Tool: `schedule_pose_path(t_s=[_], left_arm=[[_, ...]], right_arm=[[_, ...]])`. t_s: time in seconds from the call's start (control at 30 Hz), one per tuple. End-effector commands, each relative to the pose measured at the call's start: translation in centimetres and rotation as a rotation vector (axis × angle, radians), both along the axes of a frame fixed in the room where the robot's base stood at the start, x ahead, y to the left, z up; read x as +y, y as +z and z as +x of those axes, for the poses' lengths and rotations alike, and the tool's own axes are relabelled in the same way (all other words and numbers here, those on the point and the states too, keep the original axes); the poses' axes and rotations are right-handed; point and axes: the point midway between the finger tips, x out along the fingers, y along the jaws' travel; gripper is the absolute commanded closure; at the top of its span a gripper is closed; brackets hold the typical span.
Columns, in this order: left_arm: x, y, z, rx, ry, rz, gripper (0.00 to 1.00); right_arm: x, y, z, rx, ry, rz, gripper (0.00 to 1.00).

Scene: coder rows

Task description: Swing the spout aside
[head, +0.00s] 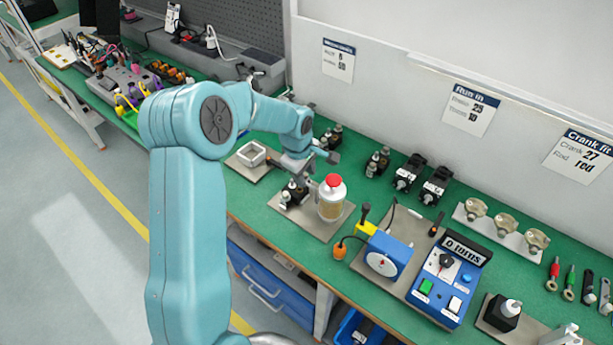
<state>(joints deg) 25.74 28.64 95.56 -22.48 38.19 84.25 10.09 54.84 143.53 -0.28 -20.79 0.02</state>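A bottle-like vessel (331,199) with a red cap and amber contents stands upright on a grey plate (318,230) on the green bench. A small black fixture (291,197) stands on the same plate, just left of the vessel. No spout can be clearly made out; it may be hidden by my wrist. My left gripper (298,178) points down over the black fixture, left of the vessel. Its fingers blend with the dark parts there, so I cannot tell whether it touches anything or is open. My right gripper is not in view.
A white square tray (237,161) sits left of my gripper. A blue gauge unit (386,254) and a blue control box (446,281) stand to the right. Black fixtures (409,172) line the back near the wall. Green bench shows between the plates.

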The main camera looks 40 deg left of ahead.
Motion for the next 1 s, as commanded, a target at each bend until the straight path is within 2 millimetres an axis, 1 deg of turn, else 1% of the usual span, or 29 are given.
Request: schedule_pose_path(t_s=[0.03,0.1,0.2,0.33,0.53,0.57,0.6,0.67,0.7,1.0], left_arm=[[0.0,-0.9,0.1,0.003,0.000,-0.001,0.63],[0.0,-1.8,0.4,0.002,0.000,0.000,0.63],[0.1,-2.7,0.7,0.001,0.000,0.000,0.63],[0.1,-3.1,0.8,-0.002,0.001,0.000,0.63],[0.1,-3.2,0.8,-0.001,0.000,0.000,0.63],[0.1,-3.2,0.8,-0.001,0.000,0.000,0.66],[0.1,-3.2,0.8,-0.001,0.000,0.000,0.79],[0.1,-3.2,0.8,-0.001,0.000,0.000,0.99],[0.1,-3.2,0.8,-0.001,0.000,0.000,1.00],[0.1,-3.1,0.8,-0.001,0.000,0.000,1.00]], right_arm=[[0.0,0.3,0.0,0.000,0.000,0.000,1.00],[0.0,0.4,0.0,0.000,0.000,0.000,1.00],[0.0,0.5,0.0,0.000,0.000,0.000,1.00],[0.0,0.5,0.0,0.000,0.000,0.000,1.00],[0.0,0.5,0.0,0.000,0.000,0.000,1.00],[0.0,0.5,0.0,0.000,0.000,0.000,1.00],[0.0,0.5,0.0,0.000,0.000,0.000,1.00],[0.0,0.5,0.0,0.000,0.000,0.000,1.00],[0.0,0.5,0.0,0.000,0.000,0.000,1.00],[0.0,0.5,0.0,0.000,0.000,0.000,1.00]])
